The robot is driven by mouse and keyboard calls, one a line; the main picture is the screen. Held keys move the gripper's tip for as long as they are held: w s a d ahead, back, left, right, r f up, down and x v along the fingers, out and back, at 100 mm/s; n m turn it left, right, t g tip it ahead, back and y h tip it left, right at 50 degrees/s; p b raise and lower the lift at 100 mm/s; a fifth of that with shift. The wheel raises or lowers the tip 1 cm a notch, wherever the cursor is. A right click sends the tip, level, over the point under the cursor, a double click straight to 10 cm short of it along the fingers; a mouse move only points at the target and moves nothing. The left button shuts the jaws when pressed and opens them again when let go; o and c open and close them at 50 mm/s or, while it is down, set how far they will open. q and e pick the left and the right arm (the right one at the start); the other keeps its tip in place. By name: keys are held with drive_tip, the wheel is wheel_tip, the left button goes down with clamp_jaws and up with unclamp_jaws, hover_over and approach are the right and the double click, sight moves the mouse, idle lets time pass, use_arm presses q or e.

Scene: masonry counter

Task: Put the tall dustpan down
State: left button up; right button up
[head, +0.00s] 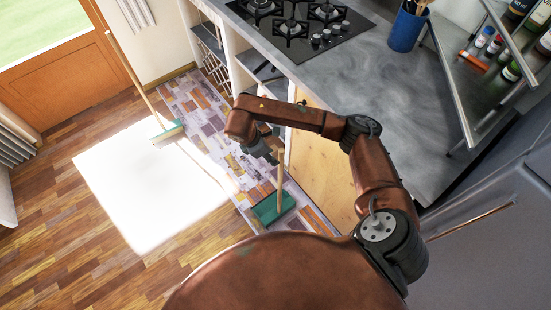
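The tall dustpan has a green pan (273,208) and an upright wooden handle (280,180). Its pan is low over the patterned mat, beside the counter front; I cannot tell whether it touches the mat. My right gripper (272,155) reaches down from above at the upper end of the handle. Its dark fingers look closed on the handle, though they are small and partly hidden by my wrist. My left gripper is not in view.
A broom with a green head (168,133) leans near the door. The patterned mat (196,103) runs along the counter (375,75), which carries a gas hob (295,22) and a blue utensil pot (406,30). Wooden floor (95,250) is open at left, with a bright sunlit patch.

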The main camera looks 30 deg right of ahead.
drive_tip(key=shift+a+r, duration=0.2)
drive_tip(key=shift+r, duration=0.35)
